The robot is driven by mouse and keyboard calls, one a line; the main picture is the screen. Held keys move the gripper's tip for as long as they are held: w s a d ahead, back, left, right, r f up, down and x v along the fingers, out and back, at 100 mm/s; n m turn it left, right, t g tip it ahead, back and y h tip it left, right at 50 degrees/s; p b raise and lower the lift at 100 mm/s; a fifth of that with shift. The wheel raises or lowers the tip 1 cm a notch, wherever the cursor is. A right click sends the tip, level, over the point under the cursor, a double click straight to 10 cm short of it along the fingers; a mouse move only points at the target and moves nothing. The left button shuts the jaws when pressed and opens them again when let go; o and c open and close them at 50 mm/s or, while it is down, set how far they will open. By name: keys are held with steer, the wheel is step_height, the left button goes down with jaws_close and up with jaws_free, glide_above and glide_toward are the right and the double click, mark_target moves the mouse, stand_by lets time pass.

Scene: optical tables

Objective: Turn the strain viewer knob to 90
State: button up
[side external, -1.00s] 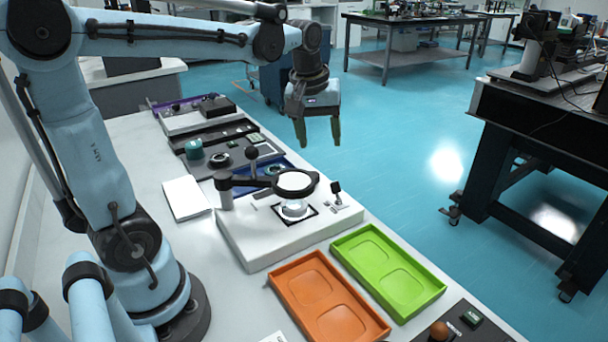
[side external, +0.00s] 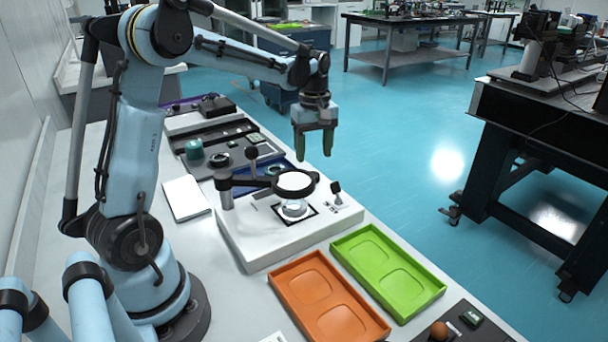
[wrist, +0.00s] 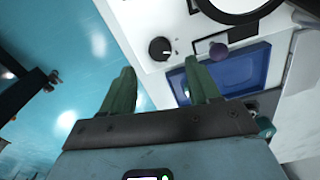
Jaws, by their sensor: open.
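The strain viewer (side external: 260,243) is a white box with a black ring lens on an arm over a clear stage. A small black knob (side external: 336,188) stands at its right end, beyond the ring. In the wrist view the knob (wrist: 160,48) is round and black with a pale mark, on the white top. I cannot read any scale number there. My gripper (side external: 313,152) is open and empty, fingers pointing down, above and behind the viewer, apart from the knob. In the wrist view the green fingertips (wrist: 160,70) appear below the knob.
A blue tray (wrist: 240,70) lies behind the viewer, with a dark ball-topped post (side external: 251,153) nearby. The ring lens (wrist: 242,12) rises near the knob. Orange (side external: 283,298) and green (side external: 425,298) trays lie in front. Open floor is to the right.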

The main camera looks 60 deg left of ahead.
mark_target(314, 174)
steer(key=shift+f, duration=2.95)
steer(key=c, duration=1)
steer(key=shift+c, duration=0.2)
steer(key=shift+m, duration=0.3)
steer(key=m, duration=1.2)
steer(key=shift+m, duration=0.4)
